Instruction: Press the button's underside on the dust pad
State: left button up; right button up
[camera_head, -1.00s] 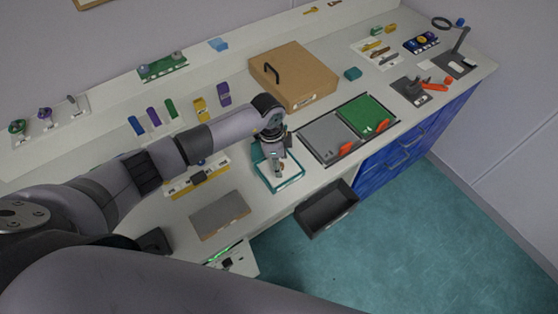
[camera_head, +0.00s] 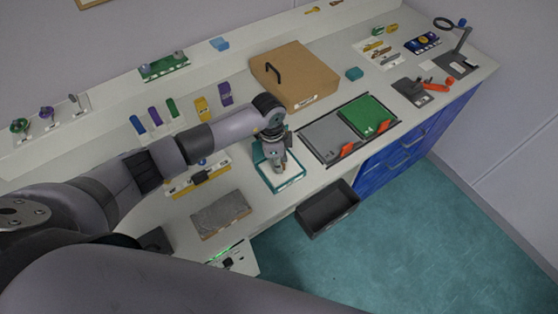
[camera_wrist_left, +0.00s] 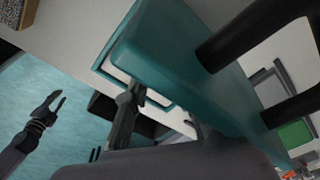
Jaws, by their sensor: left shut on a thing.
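My left gripper (camera_head: 279,158) is over a teal-rimmed tray (camera_head: 291,184) with a pale inside, at the bench's front middle. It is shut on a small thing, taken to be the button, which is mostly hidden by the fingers. I cannot tell whether it touches the pale surface. In the left wrist view the left fingertips (camera_wrist_left: 133,96) show beside a large teal part (camera_wrist_left: 180,70) that fills the middle. My right gripper (camera_wrist_left: 48,108) shows at the left of that view, over the floor, with its fingers apart and empty.
A grey slab (camera_head: 220,213) lies left of the tray. A black bin (camera_head: 327,209) hangs at the bench front. Grey (camera_head: 328,140) and green (camera_head: 368,115) panels with orange handles lie to the right. A cardboard box (camera_head: 293,76) with a black handle stands behind.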

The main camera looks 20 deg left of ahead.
pick_arm(q)
grip_shut()
dwell(0.8)
notch_tip(320, 180, up, 5)
jog(key=p, duration=0.4)
jog(key=shift+f, duration=0.15)
jog(key=shift+r, duration=1.15)
